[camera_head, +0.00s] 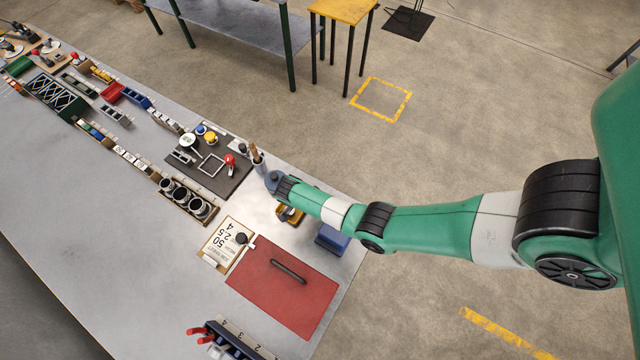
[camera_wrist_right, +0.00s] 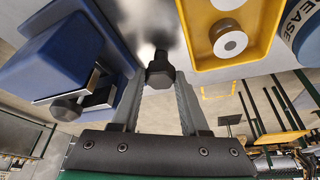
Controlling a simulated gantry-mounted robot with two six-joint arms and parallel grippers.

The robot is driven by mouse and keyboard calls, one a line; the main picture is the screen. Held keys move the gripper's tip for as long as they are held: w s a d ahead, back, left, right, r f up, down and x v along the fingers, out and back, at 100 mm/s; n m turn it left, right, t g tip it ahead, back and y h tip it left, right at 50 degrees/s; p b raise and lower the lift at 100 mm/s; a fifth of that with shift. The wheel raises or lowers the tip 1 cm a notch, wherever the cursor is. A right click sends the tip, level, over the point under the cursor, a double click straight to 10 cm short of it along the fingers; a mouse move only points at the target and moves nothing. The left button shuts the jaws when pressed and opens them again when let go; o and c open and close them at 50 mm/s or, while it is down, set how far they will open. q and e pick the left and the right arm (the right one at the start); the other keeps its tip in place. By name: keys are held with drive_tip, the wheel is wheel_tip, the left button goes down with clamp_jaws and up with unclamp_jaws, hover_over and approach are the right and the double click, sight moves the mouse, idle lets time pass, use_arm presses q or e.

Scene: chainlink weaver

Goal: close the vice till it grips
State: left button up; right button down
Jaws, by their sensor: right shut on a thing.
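The vice (camera_wrist_right: 62,62) is a blue block with pale metal jaw parts and a dark round screw knob (camera_wrist_right: 68,108) at the left of the right wrist view. A blue block that looks like the vice shows in the head view (camera_head: 332,238), near the bench's right edge and partly behind my right arm. My right gripper (camera_wrist_right: 160,80) has its fingers closed on a small black faceted knob (camera_wrist_right: 160,70), to the right of the blue block. I cannot tell whether this knob joins the vice. In the head view the fingers are hidden by my wrist. My left gripper is not in view.
A yellow tray (camera_wrist_right: 197,62) with a round pale piece lies right of my fingers, beside a blue grease tin (camera_wrist_right: 307,38). A dark tool mat (camera_head: 235,180) stands farther left.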

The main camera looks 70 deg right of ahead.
drive_tip(key=shift+d+f+m+g+y+b, duration=0.1)
drive_tip(key=shift+m+g+y+b, duration=0.25)
drive_tip(key=shift+m, duration=0.65)
drive_tip(key=m+b, duration=0.1)
drive_tip(key=b, duration=0.2)
drive_tip(key=m+y+b, duration=0.1)
drive_tip(key=b, duration=0.2)
drive_tip(key=shift+w+f+m+b, duration=0.1)
drive_tip(key=shift+f+m+b, duration=0.15)
drive_tip(key=shift+m+b, duration=0.15)
drive_tip(key=shift+r+m+g+b, duration=0.25)
drive_tip(key=shift+r+m+b, duration=0.05)
drive_tip(key=shift+b, duration=0.45)
drive_tip(key=c, duration=0.7)
unclamp_jaws()
